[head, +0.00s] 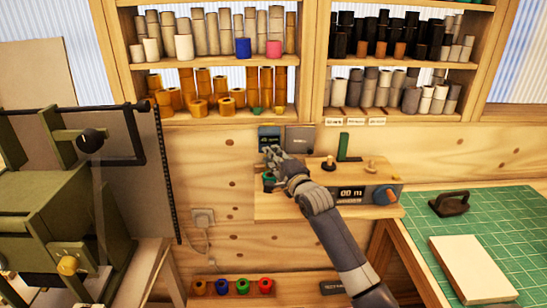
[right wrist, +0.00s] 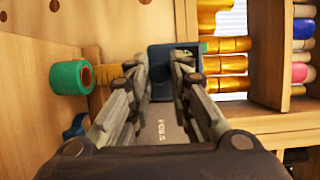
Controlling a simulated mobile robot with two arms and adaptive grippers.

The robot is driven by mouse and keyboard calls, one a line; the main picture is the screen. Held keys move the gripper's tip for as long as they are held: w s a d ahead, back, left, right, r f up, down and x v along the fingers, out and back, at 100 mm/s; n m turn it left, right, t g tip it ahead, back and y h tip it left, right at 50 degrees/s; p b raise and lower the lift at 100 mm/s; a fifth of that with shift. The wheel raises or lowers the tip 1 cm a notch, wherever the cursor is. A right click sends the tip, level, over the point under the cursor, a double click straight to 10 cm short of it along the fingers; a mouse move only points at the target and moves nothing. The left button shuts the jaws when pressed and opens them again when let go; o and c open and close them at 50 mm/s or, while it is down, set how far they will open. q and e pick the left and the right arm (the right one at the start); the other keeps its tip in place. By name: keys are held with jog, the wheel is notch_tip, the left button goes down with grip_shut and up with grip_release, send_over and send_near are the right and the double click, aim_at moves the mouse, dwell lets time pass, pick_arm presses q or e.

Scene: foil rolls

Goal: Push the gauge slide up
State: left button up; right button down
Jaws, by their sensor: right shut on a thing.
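The gauge slide (right wrist: 166,58) shows as a dark blue block on the wooden wall in the right wrist view, with a green digit along one side. In the head view the dark block (head: 269,133) stands above the wooden ledge, beside a grey plate (head: 300,139). My right gripper (right wrist: 172,72) is at the slide, its fingers closed in on it. The fingertips hide the exact part they hold. In the head view my right gripper (head: 272,157) covers the area just below the block. My left gripper is not in view.
A green roll (right wrist: 70,78) stands close beside the fingers. The ledge (head: 270,209) carries a display box (head: 352,195) with a blue knob. Shelves of rolls hang above. A green machine (head: 60,220) fills the left, and a green cutting mat (head: 510,230) lies at right.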

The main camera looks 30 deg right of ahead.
jog(key=shift+r, duration=0.35)
jog(key=c, duration=1.4)
grip_release()
jog(key=shift+c, duration=0.2)
jog(key=shift+f, duration=0.1)
jog(key=s+a, duration=0.2)
jog(key=s, duration=1)
jog(key=shift+w, duration=0.1)
